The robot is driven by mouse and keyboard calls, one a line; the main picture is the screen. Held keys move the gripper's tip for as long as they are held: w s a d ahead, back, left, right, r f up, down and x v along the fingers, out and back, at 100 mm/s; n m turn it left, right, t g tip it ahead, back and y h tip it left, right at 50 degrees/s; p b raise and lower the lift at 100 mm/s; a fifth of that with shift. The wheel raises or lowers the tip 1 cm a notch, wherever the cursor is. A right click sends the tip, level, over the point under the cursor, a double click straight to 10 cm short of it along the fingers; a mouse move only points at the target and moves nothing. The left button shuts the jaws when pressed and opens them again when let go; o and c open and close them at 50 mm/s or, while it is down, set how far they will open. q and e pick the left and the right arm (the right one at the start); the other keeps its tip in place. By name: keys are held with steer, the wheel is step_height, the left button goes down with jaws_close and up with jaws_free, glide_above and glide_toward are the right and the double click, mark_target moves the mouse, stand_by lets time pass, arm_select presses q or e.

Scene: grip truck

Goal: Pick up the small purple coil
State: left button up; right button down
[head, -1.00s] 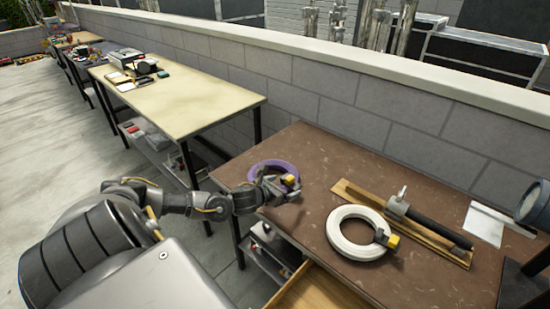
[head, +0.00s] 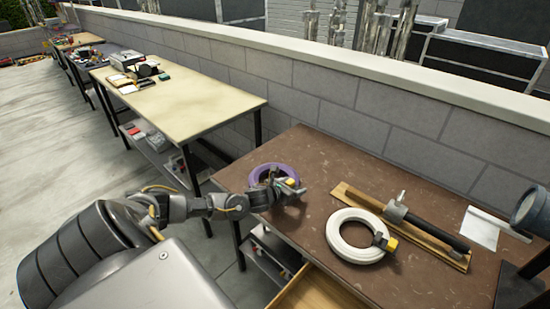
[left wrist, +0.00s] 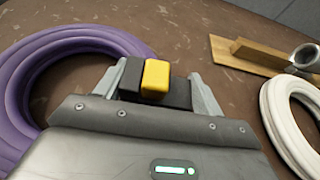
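The small purple coil (head: 262,171) lies on the near left part of the brown table. In the left wrist view the coil (left wrist: 22,85) fills the left side, partly hidden by my gripper body. A black and yellow end piece (left wrist: 155,77), seemingly the coil's, shows between my fingers; its join to the coil is hidden. My left gripper (head: 288,185) is at the coil's right side, low over the table. In the wrist view my left gripper (left wrist: 155,90) has its fingers apart, one on each side of the end piece. I cannot tell whether they touch it. My right gripper is out of view.
A larger white coil (head: 338,219) lies to the right on the brown table (head: 320,160). Beyond it is a wooden board (head: 362,203) with a grey and black tool. An open drawer (head: 322,291) juts out in front. A block wall (head: 330,95) runs behind.

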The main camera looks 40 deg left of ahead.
arm_select(q)
steer(key=shift+r, duration=0.1)
steer(key=c, duration=0.9)
steer(key=shift+r, duration=0.1)
steer(key=shift+w+r+b, duration=0.1)
steer(key=shift+r+b, duration=0.25)
steer(key=shift+r, duration=0.2)
steer(key=s+r, duration=0.1)
steer(key=r, duration=0.1)
steer(key=s+r+b, duration=0.1)
steer(key=s+r, duration=0.2)
steer(key=r, duration=0.1)
steer(key=shift+s+d+r+b, duration=0.15)
steer(key=shift+d+r+b, duration=0.05)
steer(key=shift+r+b, duration=0.1)
steer(key=shift+w+d+r+b+v, duration=0.15)
steer(key=shift+b+v, duration=0.45)
steer(key=shift+v, duration=1.2)
steer(key=shift+d+r+b+v, duration=0.2)
steer(key=shift+b+v, duration=0.35)
steer(key=shift+v, duration=1.25)
steer(key=shift+w+d+r+b+v, duration=0.2)
steer(key=shift+b+v, duration=0.4)
steer(key=shift+v, duration=1.2)
